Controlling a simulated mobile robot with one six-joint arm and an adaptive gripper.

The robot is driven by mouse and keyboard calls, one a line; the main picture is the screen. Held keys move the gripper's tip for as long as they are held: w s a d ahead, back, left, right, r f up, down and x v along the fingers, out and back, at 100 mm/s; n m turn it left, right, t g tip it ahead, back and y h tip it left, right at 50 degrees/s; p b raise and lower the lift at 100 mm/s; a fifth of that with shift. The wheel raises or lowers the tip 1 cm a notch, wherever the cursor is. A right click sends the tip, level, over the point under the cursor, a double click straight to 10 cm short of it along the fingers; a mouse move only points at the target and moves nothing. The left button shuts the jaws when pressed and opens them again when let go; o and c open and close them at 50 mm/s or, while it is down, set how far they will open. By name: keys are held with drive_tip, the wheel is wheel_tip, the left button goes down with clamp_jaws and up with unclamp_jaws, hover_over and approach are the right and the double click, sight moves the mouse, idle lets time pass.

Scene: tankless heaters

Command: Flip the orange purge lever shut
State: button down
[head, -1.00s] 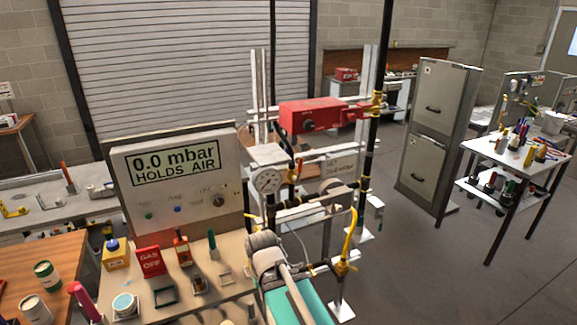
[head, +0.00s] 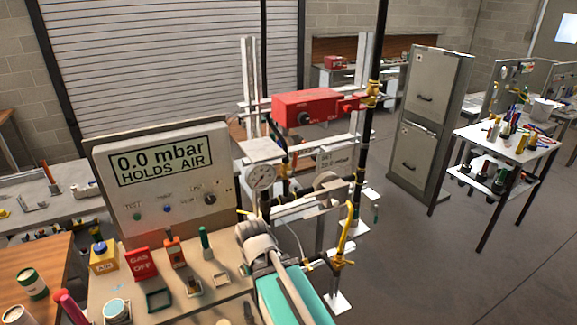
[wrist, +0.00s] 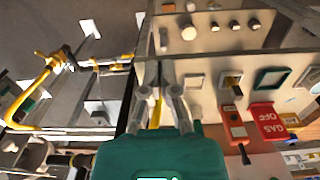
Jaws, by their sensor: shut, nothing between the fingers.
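A small orange-red piece (head: 293,160) shows on the pipework just right of the round gauge (head: 262,176) in the head view. It may be the purge lever, but it is too small to tell its position. I cannot make it out in the wrist view. My gripper (wrist: 158,90) is shut and empty in the wrist view, over the gap between the bench edge and the pipe rack. In the head view my arm reaches up from the bottom middle, and its fingertips are hidden. The gripper appears apart from the orange-red piece.
A red box (head: 305,106) is mounted on the rack above the gauge. A yellow bent pipe (head: 347,228) rises right of my arm. The test panel (head: 165,185) reads 0.0 mbar, HOLDS AIR. A red GAS OFF sign (head: 141,263) stands on the bench.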

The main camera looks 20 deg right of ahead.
drive_tip(key=w+d+m+t+h+b, duration=0.2)
drive_tip(key=w+d+m+h+b, duration=0.7)
drive_tip(key=w+d+h, duration=0.45)
drive_tip(key=w+a+r+m+t+h+b, duration=0.3)
drive_tip(key=w+r+m+t+h+b, duration=0.2)
drive_tip(key=w+r+h+b, duration=0.3)
wheel_tip(320, 180, up, 5)
drive_tip(key=w+m+h, duration=0.1)
drive_tip(key=h, duration=0.2)
drive_tip(key=shift+w+a, duration=0.15)
drive_tip(key=shift+w, duration=0.15)
